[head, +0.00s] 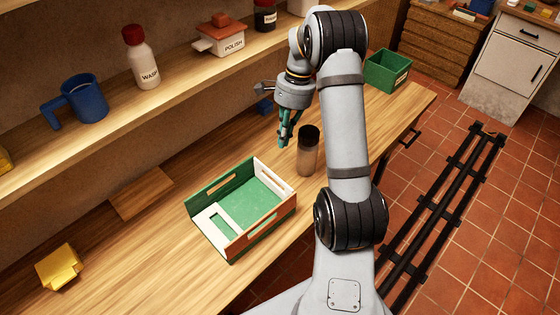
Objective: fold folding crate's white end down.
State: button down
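The folding crate (265,222) stands on the wooden bench, with a green floor, a green long wall at the back left and an orange-brown long wall at the front right. One white end (207,220), at the near left, appears to lie flat inward over the floor; green shows through its slot. The other white end (272,172), at the far right, stands upright with a handle slot. My gripper (285,143), with green fingers, points down above the bench beyond the upright end, apart from the crate. Its fingers look close together, but whether they are shut is unclear.
A dark-lidded jar (308,155) stands right of my gripper, close to the crate's upright end. A green bin (387,71) stands farther back. A wooden board (141,193) and yellow object (59,268) are at left.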

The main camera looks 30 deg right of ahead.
jog(key=p+x, duration=0.1)
jog(key=x, duration=0.8)
jog(key=shift+d+f, duration=0.25)
jog(key=shift+f, duration=0.1)
